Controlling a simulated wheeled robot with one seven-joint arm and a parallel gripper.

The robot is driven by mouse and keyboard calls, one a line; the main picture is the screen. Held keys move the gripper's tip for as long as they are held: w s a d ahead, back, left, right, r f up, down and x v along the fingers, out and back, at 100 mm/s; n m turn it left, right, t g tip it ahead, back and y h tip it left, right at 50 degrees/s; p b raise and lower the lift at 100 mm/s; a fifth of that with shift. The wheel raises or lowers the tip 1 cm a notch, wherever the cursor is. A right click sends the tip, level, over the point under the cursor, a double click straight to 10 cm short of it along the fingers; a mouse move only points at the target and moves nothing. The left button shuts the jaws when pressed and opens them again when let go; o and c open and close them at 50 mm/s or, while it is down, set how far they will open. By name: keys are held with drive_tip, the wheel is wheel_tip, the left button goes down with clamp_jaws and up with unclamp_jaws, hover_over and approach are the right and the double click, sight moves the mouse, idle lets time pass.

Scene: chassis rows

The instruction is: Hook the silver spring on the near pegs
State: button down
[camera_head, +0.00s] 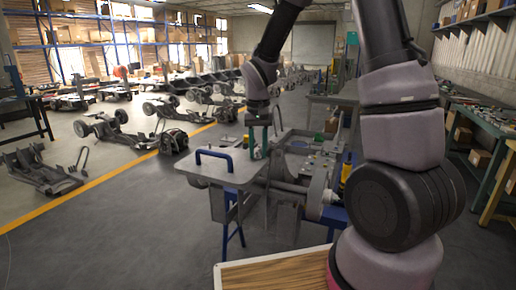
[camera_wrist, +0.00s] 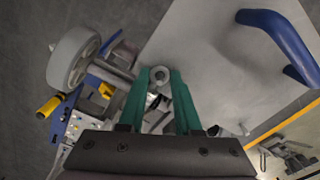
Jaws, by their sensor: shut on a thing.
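My gripper (camera_head: 258,151), with green fingers, points down over the grey workstation in the middle of the head view. In the wrist view its fingertips (camera_wrist: 160,80) are shut on a small silver ring-shaped thing (camera_wrist: 159,70), which looks like the silver spring seen from its end. In the head view only a pale bit of the spring (camera_head: 257,154) shows between the fingers. Its hooks and length are hidden. I cannot make out the near pegs clearly in either view.
A grey plate (camera_head: 236,172) with a blue handle (camera_head: 214,155) lies left of my gripper; the handle also shows in the wrist view (camera_wrist: 282,38). Chassis rows fill the left floor.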

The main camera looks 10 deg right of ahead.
drive_tip(key=c, duration=0.5)
unclamp_jaws()
drive_tip(key=shift+f, duration=0.1)
wheel_tip(320, 180, up, 11)
drive_tip(key=shift+f, duration=0.1)
drive_tip(key=s+d+r+m+t, duration=0.1)
drive_tip(key=s+d+r+t, duration=0.1)
drive_tip(key=s+d+r, duration=0.1)
drive_tip(key=s+d+r+m+t+y, duration=0.1)
drive_tip(key=s+d+r+t, duration=0.1)
drive_tip(key=s+r, duration=0.3)
drive_tip(key=s+d+r+t+y, duration=0.1)
drive_tip(key=s+d+r+t, duration=0.2)
drive_tip(key=s, duration=0.6)
drive_tip(key=shift+s+d+r+m, duration=0.25)
drive_tip(key=shift+d+r+m, duration=0.2)
drive_tip(key=shift+r, duration=0.2)
